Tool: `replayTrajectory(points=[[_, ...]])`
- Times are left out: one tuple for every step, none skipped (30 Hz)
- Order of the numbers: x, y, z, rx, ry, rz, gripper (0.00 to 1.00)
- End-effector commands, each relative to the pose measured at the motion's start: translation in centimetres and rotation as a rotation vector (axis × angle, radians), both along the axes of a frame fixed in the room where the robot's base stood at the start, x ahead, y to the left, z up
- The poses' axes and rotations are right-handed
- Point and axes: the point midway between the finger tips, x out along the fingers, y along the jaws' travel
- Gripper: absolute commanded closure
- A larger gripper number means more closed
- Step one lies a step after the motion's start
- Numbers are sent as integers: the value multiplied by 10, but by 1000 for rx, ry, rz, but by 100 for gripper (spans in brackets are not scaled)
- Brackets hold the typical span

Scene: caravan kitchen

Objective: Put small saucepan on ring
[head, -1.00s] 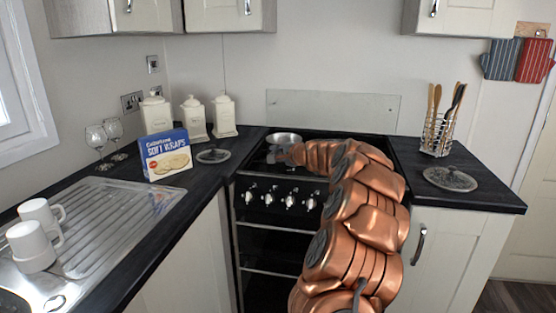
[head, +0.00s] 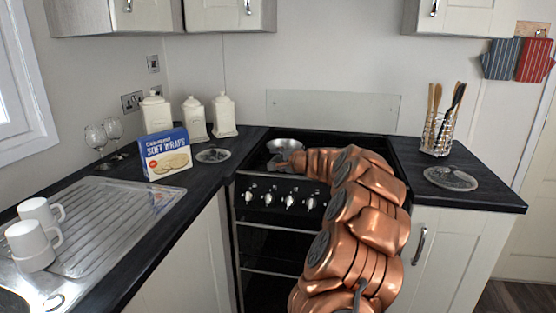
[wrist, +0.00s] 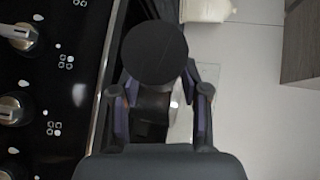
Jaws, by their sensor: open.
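A silver small saucepan (head: 285,145) shows at the rear left of the black hob in the head view, with its lower front partly behind my gripper (head: 284,163). My gripper is beside its near side; the head view does not show whether they touch. In the wrist view my gripper (wrist: 158,92) is open, with its fingers apart on either side of a dark narrow part. A round black disc (wrist: 155,52) lies just ahead of the fingers; I cannot tell whether it belongs to the saucepan. My copper arm covers much of the hob, and no ring is clearly visible.
A wraps box (head: 165,155), canisters (head: 194,118) and a round flat item (head: 213,155) stand left of the cooker. A utensil rack (head: 438,135) and another round item (head: 451,179) are on the right counter. Knobs (head: 290,202) line the cooker front. Mugs (head: 30,245) stand at the sink.

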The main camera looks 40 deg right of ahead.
Motion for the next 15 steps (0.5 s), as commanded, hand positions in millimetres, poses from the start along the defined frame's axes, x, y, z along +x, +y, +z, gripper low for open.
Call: replayTrajectory(points=[[0,0,0,0,0,0,55],[0,0,0,0,0,0,55],[0,0,0,0,0,0,55],[0,0,0,0,0,0,55],[0,0,1,0,0,0,55],[0,0,2,0,1,0,55],[0,0,3,0,1,0,55],[-1,0,3,0,1,0,55],[-4,0,3,1,0,0,55],[-6,1,3,2,0,-1,55],[-9,1,4,2,1,-1,55],[-13,2,4,2,2,-1,55],[-16,2,5,3,1,-1,55],[-19,3,6,3,1,-1,55],[-24,4,9,2,0,-1,55]])
